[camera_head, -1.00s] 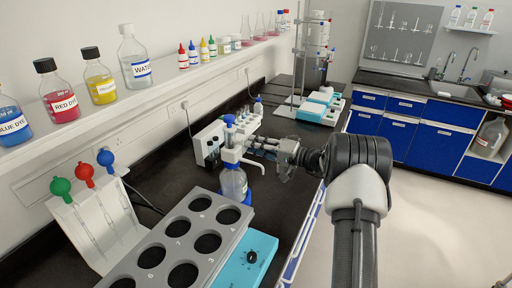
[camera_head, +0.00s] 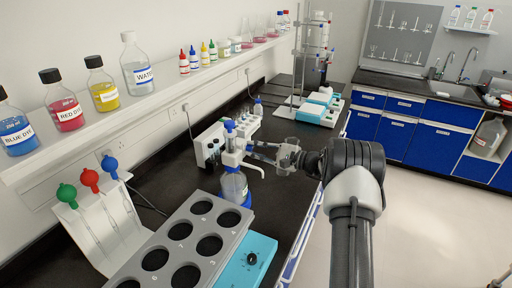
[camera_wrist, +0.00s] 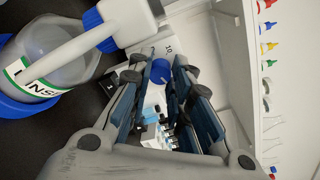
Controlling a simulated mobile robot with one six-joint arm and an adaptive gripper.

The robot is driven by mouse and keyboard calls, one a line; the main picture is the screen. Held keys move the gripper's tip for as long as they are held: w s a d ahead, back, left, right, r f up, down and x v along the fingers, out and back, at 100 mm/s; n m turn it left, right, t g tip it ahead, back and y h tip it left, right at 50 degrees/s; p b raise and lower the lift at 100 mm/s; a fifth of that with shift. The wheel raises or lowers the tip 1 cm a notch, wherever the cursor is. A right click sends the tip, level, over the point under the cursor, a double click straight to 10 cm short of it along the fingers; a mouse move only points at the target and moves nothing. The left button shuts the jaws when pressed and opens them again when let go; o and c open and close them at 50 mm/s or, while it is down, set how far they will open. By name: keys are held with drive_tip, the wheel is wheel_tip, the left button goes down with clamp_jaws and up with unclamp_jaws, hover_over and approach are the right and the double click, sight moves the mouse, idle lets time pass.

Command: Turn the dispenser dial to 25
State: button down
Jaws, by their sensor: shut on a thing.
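The dispenser (camera_head: 233,158) is a white head with a blue top on a clear bottle, standing on the black bench left of my gripper in the head view. In the wrist view, its bottle and white spout (camera_wrist: 75,47) fill the upper left. A blue round knob, the dial (camera_wrist: 160,71), sits between my fingertips. My gripper (camera_head: 250,149) comes in from the right and is shut on the dial. Its fingers flank the knob in the wrist view (camera_wrist: 158,78). A few scale digits show beside it; the set value cannot be read.
A grey rack (camera_head: 222,236) with round holes and a turquoise device (camera_head: 262,250) stand in front of the dispenser. A shelf (camera_head: 75,135) with dye bottles runs along the wall. Bench right of the bottle is clear.

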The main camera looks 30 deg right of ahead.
drive_tip(key=shift+m+p, duration=0.75)
drive_tip(key=shift+m, duration=1.15)
drive_tip(key=c, duration=1.7)
unclamp_jaws()
drive_tip(key=v, duration=1.2)
drive_tip(key=shift+d+f, duration=0.1)
drive_tip(key=shift+f, duration=0.05)
